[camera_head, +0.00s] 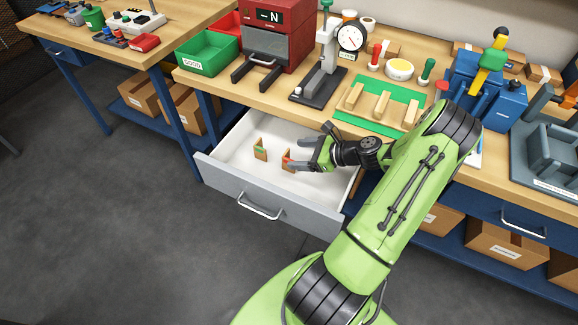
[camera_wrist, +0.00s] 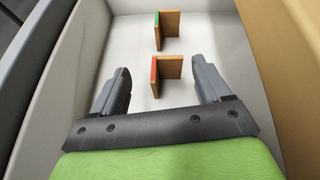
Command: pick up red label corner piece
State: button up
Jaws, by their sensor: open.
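The red label corner piece (camera_head: 287,161) is a small wooden L-shaped piece with a red edge, standing in the open white drawer (camera_head: 233,150). In the wrist view the red label corner piece (camera_wrist: 168,73) lies between the two fingers, near their tips. A similar corner piece with a green edge (camera_head: 260,149) stands to its left in the head view, and farther off in the wrist view (camera_wrist: 167,28). My gripper (camera_head: 300,154) is open and empty, with its fingers reaching into the drawer; in the wrist view its fingers (camera_wrist: 163,80) flank the red piece, apart from it.
The drawer's grey front (camera_head: 262,198) and its side walls (camera_wrist: 245,70) surround the gripper closely. The wooden bench top (camera_head: 225,82) above holds a dial gauge (camera_head: 350,37), a green bin (camera_head: 208,52) and a green tray with wooden pieces (camera_head: 392,122).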

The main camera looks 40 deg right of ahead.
aim_at(287, 154)
jog(key=shift+s+d+f+m+t, duration=0.15)
jog(key=shift+d+f+m+t, duration=0.35)
jog(key=shift+m, duration=0.3)
jog(key=shift+d+f, duration=0.1)
jog(key=shift+f, duration=0.1)
jog(key=shift+m, duration=0.3)
jog(key=b+x, duration=0.2)
jog(key=x, duration=0.5)
jog(key=shift+f+b, duration=0.1)
jog(key=shift+b, duration=0.3)
jog(key=c, duration=1)
jog(key=shift+r, duration=0.2)
